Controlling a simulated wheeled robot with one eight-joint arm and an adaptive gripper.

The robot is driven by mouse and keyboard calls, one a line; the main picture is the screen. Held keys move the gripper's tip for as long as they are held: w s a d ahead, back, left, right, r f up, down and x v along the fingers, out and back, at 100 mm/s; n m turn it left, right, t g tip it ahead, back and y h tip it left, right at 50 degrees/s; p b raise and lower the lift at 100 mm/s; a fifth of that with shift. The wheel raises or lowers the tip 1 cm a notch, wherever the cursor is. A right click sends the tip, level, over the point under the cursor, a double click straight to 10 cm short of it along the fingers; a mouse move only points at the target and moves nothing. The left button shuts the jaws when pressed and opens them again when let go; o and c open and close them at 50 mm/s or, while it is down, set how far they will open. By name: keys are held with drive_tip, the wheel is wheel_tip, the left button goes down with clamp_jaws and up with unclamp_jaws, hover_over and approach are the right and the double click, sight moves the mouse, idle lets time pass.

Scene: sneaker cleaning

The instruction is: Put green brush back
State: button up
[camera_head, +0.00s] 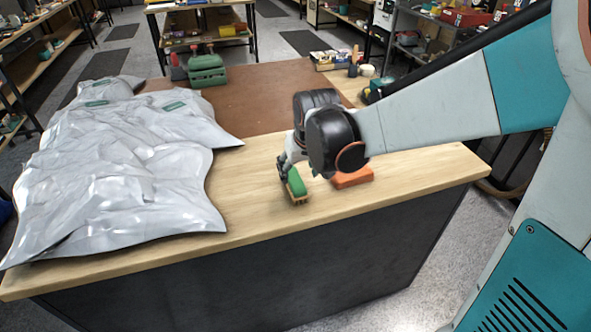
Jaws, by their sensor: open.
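The green brush (298,184) has a green top and tan bristles and is at the front part of the wooden table (262,225), right of the plastic sheet. My gripper (287,177) is right at the brush's far end, with the fingers close to or around its green top. The fingers are open. The wrist hides part of the gripper, and I cannot tell whether the fingers touch the brush.
An orange block (352,178) lies just right of the brush, partly behind my wrist. A crumpled silver plastic sheet (150,150) covers the table's left side. A green toolbox-like object (207,70) stands at the back. The front right tabletop is clear.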

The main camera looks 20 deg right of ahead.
drive_tip(key=s+r+t, duration=0.1)
drive_tip(key=s+r, duration=0.2)
drive_tip(key=s, duration=0.3)
drive_tip(key=s+r, duration=0.3)
drive_tip(key=s, duration=0.4)
drive_tip(key=s+r+t+p, duration=0.1)
drive_tip(key=s+r, duration=0.2)
drive_tip(key=s, duration=0.3)
drive_tip(key=shift+s+r+t, duration=0.3)
drive_tip(key=shift+s+r, duration=0.05)
